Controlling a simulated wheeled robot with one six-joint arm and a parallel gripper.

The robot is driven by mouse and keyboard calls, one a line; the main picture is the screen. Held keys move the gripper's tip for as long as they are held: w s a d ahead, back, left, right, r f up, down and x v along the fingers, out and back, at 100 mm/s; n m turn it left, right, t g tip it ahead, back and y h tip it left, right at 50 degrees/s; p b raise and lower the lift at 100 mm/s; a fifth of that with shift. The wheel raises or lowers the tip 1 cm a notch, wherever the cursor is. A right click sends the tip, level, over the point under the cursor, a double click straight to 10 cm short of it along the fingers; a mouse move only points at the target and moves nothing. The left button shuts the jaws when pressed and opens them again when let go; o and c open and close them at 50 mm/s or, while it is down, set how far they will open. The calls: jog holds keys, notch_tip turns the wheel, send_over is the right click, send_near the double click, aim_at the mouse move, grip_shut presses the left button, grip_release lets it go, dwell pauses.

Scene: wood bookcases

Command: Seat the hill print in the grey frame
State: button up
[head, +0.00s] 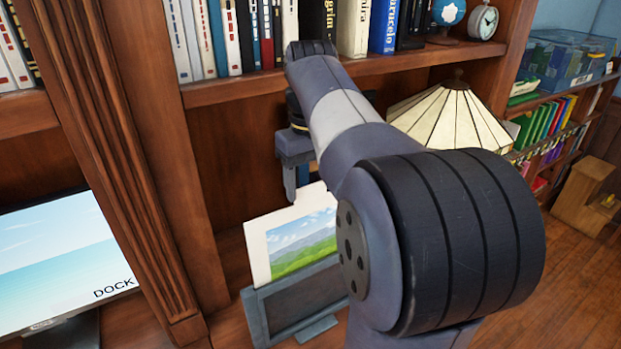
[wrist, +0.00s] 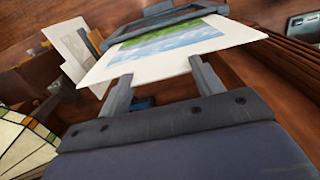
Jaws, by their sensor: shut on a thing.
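The hill print (head: 302,245) is a white-bordered sheet with green hills and a cloudy sky. It stands nearly upright and slightly tilted in the head view, and it also shows in the wrist view (wrist: 170,45). My gripper (head: 296,180) is shut on its upper edge; both fingers show in the wrist view (wrist: 160,70). The grey frame (head: 262,318) stands on its foot right below the print, with a dark inner panel. The print's lower edge overlaps the frame's top bar; I cannot tell how deep it sits. My arm hides the print's right part.
A stained-glass lamp (head: 450,118) stands right of my arm. A bookcase post (head: 110,130) rises at left, beside a screen reading DOCK (head: 60,250). A shelf of books (head: 300,88) runs above. Pale sheets (wrist: 75,52) stand at left in the wrist view.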

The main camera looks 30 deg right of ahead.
aim_at(310, 234)
jog(key=shift+f+b, duration=5.5)
jog(key=shift+f, duration=3.6)
jog(key=o, duration=1.4)
